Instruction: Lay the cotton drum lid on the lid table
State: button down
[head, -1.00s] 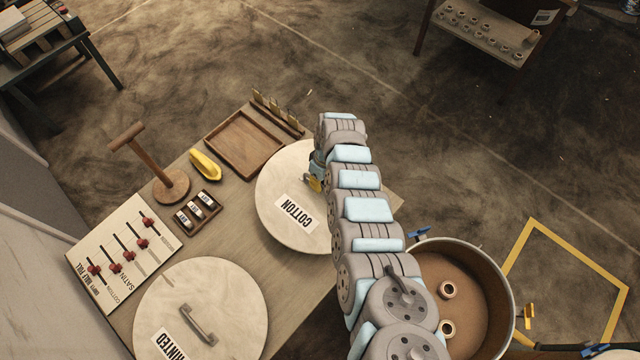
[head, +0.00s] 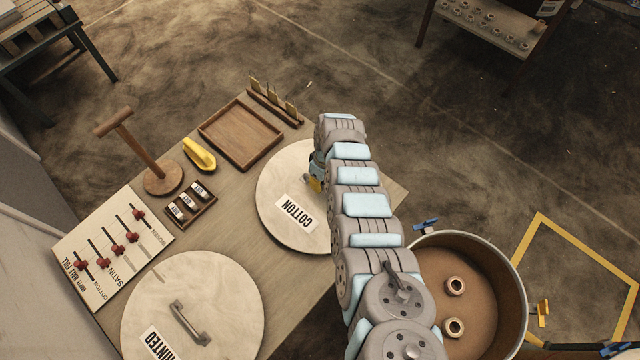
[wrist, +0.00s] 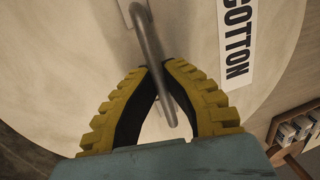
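The cotton drum lid (head: 290,180) is a round pale disc with a white "COTTON" label, held level over the right part of the lid table (head: 258,258). I cannot tell whether it touches the tabletop. My gripper (wrist: 159,66) is shut on the lid's metal bar handle (wrist: 150,45), with one ribbed yellow finger on each side. In the head view my arm hides the lid's right side and most of the gripper. The open drum (head: 520,300) stands right of the table with two small rings on its brown contents.
The printed lid (head: 225,285) lies at the table's near left. Behind are a slider board (head: 85,285), wooden T-stand (head: 162,180), yellow object (head: 199,154), small labelled box (head: 191,202) and empty wooden tray (head: 240,135). A yellow floor outline (head: 575,245) is at right.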

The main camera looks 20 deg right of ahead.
jog(key=shift+r, duration=0.1)
jog(key=c, duration=1.2)
grip_release()
jog(key=shift+o, duration=0.2)
jog(key=shift+w, duration=0.1)
jog(key=shift+w+d+r, duration=0.1)
jog(key=shift+d+r, duration=0.1)
jog(key=shift+r, duration=0.85)
jog(key=shift+w+d+r, duration=0.1)
jog(key=shift+d+r, duration=0.1)
jog(key=shift+r, duration=0.8)
notch_tip(320, 180, up, 8)
jog(key=d, duration=0.1)
jog(key=shift+w+d+f, duration=0.15)
jog(key=shift+w+f, duration=0.05)
jog(key=shift+w, duration=0.05)
